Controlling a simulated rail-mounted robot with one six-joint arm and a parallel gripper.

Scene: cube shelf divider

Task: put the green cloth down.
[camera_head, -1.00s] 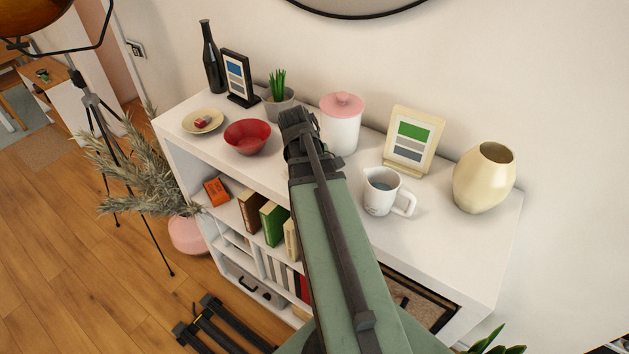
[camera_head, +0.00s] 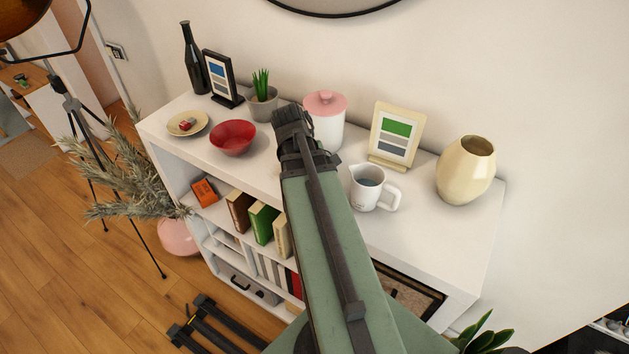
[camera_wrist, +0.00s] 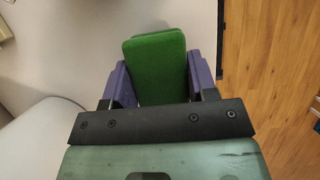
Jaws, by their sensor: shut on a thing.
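The green cloth (camera_wrist: 156,52) shows in the wrist view as a folded, thick-looking pad between the two purple fingers of my gripper (camera_wrist: 158,80). The gripper is shut on it. The cloth is over or near a pale surface, with its right side close to that surface's edge; whether it touches the surface I cannot tell. In the head view my arm reaches over the white shelf unit (camera_head: 440,225), and its own links hide the fingers and the cloth.
The shelf top holds a red bowl (camera_head: 232,138), a white jar with pink lid (camera_head: 324,122), a white jug (camera_head: 372,188), a cream frame (camera_head: 395,135) and a vase (camera_head: 466,172). Bare top lies right of the jug. Wooden floor (camera_wrist: 285,70) lies beyond the edge.

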